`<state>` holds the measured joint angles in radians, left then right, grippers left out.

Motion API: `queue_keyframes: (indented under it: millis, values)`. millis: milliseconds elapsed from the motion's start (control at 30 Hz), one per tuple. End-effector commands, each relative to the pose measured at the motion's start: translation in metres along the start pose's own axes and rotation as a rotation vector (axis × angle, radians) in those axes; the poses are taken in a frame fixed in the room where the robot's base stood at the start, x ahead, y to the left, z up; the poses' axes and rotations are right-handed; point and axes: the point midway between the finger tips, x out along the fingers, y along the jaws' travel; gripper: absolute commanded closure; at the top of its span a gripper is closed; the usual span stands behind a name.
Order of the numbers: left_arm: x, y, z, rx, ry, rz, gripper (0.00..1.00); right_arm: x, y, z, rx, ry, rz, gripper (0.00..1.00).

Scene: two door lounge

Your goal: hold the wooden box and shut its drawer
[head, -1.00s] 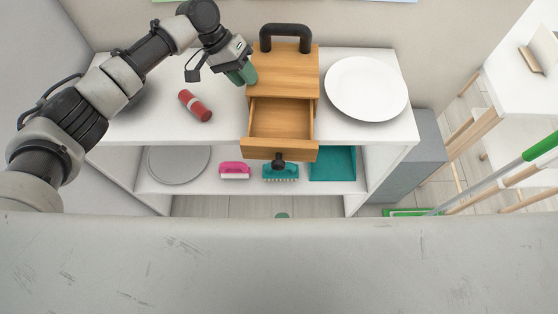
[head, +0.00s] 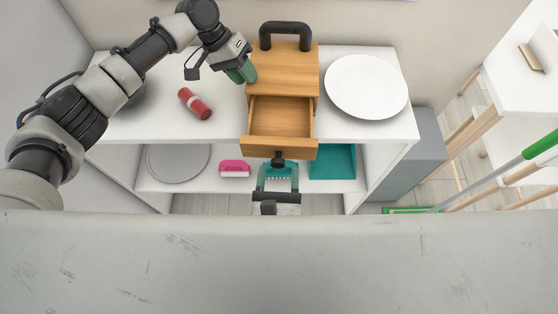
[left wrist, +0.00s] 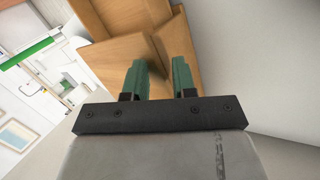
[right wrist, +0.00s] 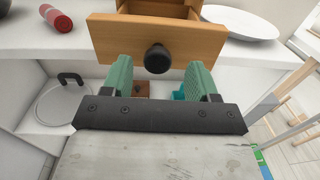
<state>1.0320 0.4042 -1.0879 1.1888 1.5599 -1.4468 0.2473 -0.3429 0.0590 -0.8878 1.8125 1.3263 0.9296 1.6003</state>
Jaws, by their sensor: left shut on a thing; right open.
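The wooden box (head: 284,66) stands on the white shelf top, with a black handle (head: 286,32) on top. Its drawer (head: 279,149) is pulled out toward me and looks empty. A black round knob sits on the drawer front, clear in the right wrist view (right wrist: 157,58). My left gripper (head: 247,73) is shut on the left side of the box; in the left wrist view wood (left wrist: 158,52) shows between its fingers. My right gripper (head: 278,171) is open in front of the drawer, its fingers on either side of the knob's line and apart from it.
A red cylinder (head: 195,104) lies left of the box and a white plate (head: 366,88) lies to its right.

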Motion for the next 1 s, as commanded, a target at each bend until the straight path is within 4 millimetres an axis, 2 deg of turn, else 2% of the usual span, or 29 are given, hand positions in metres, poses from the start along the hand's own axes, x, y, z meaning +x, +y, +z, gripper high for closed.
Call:
queue_keyframes:
  millis: [33, 200, 567, 900, 967, 1000]
  values:
    - [0.008, -0.01, 0.005, -0.013, -0.017, -0.016, 0.94, 0.009, 0.0, -0.001, 0.0, -0.002, -0.002, 0.41]
    - [0.008, -0.01, 0.005, -0.013, -0.017, -0.016, 0.94, 0.026, 0.0, -0.001, -0.001, 0.0, 0.0, 0.41]
    - [0.008, -0.01, 0.005, -0.013, -0.017, -0.016, 0.94, 0.031, 0.0, -0.002, -0.001, 0.001, 0.0, 0.41]
    - [0.008, -0.01, 0.005, -0.012, -0.017, -0.016, 0.95, 0.031, 0.0, -0.002, -0.002, 0.0, -0.001, 0.91]
    - [0.008, -0.01, 0.005, -0.012, -0.017, -0.016, 0.95, 0.031, -0.001, -0.002, -0.002, 0.0, -0.002, 1.0]
    - [0.008, -0.01, 0.005, -0.012, -0.017, -0.016, 0.95, 0.031, -0.001, -0.002, -0.002, 0.0, -0.002, 1.0]
